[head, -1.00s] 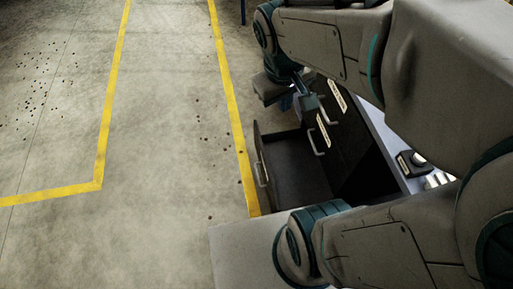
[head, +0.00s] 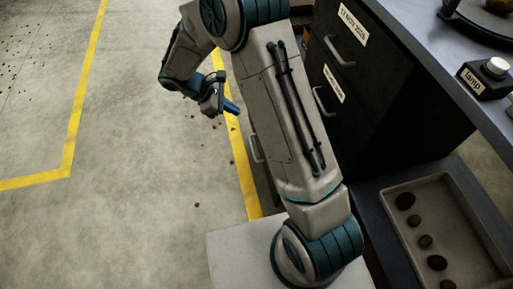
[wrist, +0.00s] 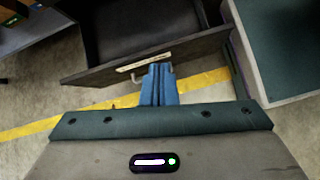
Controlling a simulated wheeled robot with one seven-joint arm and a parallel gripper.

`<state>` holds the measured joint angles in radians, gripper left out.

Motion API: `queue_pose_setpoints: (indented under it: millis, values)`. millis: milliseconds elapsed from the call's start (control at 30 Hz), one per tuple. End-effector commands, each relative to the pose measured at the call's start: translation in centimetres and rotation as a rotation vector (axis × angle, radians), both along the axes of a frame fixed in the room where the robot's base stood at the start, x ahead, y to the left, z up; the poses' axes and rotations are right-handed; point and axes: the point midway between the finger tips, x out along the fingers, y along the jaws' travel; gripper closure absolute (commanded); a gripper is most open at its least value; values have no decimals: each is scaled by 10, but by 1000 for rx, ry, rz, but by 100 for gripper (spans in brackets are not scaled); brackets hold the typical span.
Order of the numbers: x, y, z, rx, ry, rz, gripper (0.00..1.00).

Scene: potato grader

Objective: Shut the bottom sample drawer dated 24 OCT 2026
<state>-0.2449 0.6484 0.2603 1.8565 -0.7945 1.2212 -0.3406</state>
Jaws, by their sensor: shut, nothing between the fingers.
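The bottom drawer stands open in the wrist view, with its dark front panel (wrist: 205,50) across the picture and its hollow inside behind it. A pale label (wrist: 143,62), too small to read, and a handle (wrist: 139,78) are on the front. In the head view my arm hides most of this drawer; its handle (head: 256,150) shows left of the arm. My gripper (head: 233,107) is shut and empty, outside the drawer front. In the wrist view its blue fingers (wrist: 159,70) overlap the front beside the handle; I cannot tell whether they touch it.
The dark cabinet (head: 390,100) has two closed drawers above, with an upper label (head: 353,23) and a lower label (head: 333,84). A lamp switch box (head: 487,78) sits on the worktop. A tray (head: 398,235) holds several potatoes at right.

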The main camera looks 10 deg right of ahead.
Motion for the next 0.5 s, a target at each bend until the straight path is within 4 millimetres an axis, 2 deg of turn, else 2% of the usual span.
queue_pose_setpoints:
  millis: [33,100,200,300,500]
  values:
    - [4,7,-42,-17,30,39,100]
    - [8,14,-72,-39,60,87,100]
    - [13,22,-105,-63,94,140,100]
    - [16,27,-124,-78,113,174,100]
    - [17,24,-140,-88,127,194,100]
